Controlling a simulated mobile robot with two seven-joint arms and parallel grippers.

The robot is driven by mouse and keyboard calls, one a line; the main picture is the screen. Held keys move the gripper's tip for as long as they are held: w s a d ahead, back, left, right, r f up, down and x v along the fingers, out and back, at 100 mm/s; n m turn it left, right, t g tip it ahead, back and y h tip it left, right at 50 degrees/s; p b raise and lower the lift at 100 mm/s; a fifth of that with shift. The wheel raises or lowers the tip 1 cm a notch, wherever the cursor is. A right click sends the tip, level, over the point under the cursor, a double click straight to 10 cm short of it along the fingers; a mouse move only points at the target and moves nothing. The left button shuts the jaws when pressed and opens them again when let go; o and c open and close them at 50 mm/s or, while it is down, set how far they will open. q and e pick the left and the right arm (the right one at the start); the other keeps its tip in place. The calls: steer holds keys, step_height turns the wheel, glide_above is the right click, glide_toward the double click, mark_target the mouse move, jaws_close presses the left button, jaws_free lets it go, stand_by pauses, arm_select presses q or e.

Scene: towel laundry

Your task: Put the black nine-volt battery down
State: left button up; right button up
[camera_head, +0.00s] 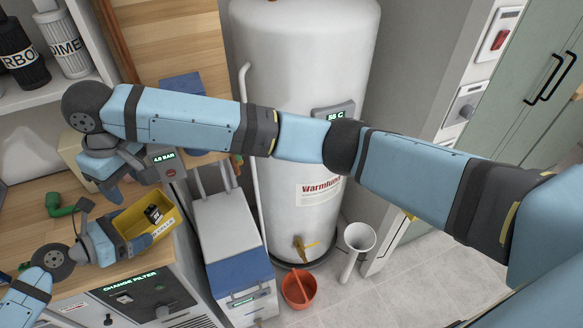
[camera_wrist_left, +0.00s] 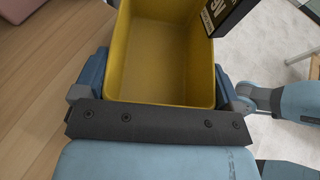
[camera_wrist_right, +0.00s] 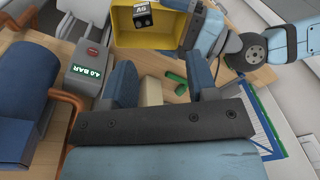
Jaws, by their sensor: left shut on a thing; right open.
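The black nine-volt battery (camera_head: 153,213) shows within the outline of the yellow bin (camera_head: 170,226), towards its far side. The battery also shows at the top of the left wrist view (camera_wrist_left: 224,14), cut by the edge, and in the right wrist view (camera_wrist_right: 142,12). I cannot tell whether it rests on the bin floor. My left gripper (camera_head: 122,240) is shut on the yellow bin, with a finger on each side in the left wrist view. My right gripper (camera_wrist_right: 160,85) is open and empty, apart from the battery and the bin.
A green pipe piece (camera_head: 62,210) lies on the wooden worktop left of the bin. A gauge box reading 4.0 BAR (camera_head: 165,160) stands behind the bin. A white and blue unit (camera_head: 232,240) and a tall boiler (camera_head: 300,90) stand to the right. An orange bucket (camera_head: 299,288) is on the floor.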

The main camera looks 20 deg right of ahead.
steer(key=s+a+f+y, duration=0.2)
steer(key=s+f+y, duration=0.2)
steer(key=f+y, duration=0.15)
steer(key=s+d+f+m+t, duration=0.3)
steer(key=d+f+t, duration=0.2)
steer(key=d+f, duration=0.35)
steer(key=s+d+f+m+t, duration=0.3)
steer(key=d+f+t, duration=0.1)
steer(key=d+f, duration=0.5)
steer(key=s+d+f+t+h, duration=0.1)
steer(key=s+d+f, duration=0.2)
steer(key=s+d, duration=0.3)
steer(key=s+d+f+t+h, duration=0.1)
steer(key=s+d+f, duration=0.3)
steer(key=d, duration=0.5)
steer(key=shift+s+f+h, duration=0.2)
steer(key=shift+s+h, duration=0.45)
steer(key=shift+s, duration=0.45)
steer(key=shift+o, duration=0.5)
